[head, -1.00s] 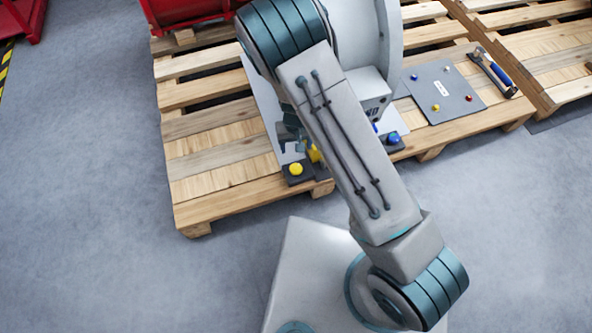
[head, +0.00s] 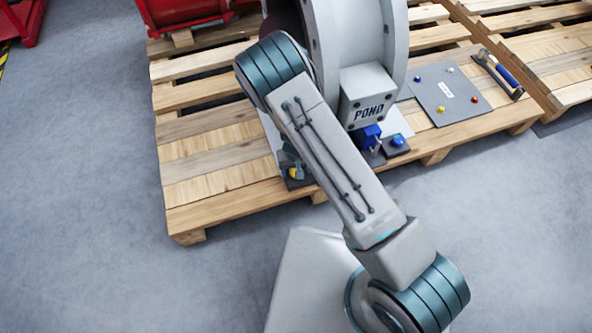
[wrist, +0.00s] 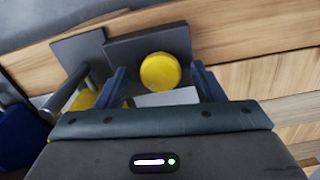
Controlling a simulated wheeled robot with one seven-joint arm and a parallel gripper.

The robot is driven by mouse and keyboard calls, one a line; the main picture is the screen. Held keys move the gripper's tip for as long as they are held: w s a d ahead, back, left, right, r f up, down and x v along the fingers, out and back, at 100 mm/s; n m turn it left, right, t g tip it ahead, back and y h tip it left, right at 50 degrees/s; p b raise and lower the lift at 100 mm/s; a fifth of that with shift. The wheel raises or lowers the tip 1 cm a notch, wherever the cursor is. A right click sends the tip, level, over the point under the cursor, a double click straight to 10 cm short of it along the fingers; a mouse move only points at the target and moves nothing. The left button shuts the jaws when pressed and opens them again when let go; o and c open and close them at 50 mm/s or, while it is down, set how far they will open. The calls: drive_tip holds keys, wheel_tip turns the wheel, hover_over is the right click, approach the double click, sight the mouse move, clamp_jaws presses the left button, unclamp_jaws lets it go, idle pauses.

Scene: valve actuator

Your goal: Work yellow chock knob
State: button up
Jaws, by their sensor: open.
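The yellow knob (wrist: 160,71) is a round button on a dark grey base plate (wrist: 118,48). In the wrist view it lies between the two blue-grey fingers of my open gripper (wrist: 160,82), with a gap on each side. I cannot tell how far above or around it the fingertips are. In the head view the knob (head: 293,173) shows at the pallet's front edge, partly covered by my gripper (head: 292,163). A yellow part (wrist: 84,99) beside a grey rod lies left of the fingers in the wrist view.
A grey valve body marked POND (head: 368,100) stands right of my arm. A blue block (head: 367,136) and a blue knob (head: 398,140) sit below it.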

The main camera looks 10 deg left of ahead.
drive_tip(key=shift+c, duration=0.3)
drive_tip(key=c, duration=0.9)
drive_tip(key=shift+m+p, duration=0.3)
drive_tip(key=shift+m, duration=0.1)
drive_tip(key=m+p, duration=0.2)
drive_tip(key=m, duration=0.1)
drive_tip(key=shift+r+m, duration=0.15)
drive_tip(key=shift+m, duration=0.25)
drive_tip(key=m+p, duration=0.2)
drive_tip(key=m, duration=0.3)
drive_tip(key=shift+a+p, duration=0.1)
drive_tip(key=shift+p, duration=0.3)
drive_tip(key=m+p, duration=0.2)
drive_tip(key=m, duration=0.5)
drive_tip(key=shift+m, duration=0.3)
drive_tip(key=m+p, duration=0.2)
drive_tip(key=m, duration=0.4)
drive_tip(key=shift+w, duration=0.1)
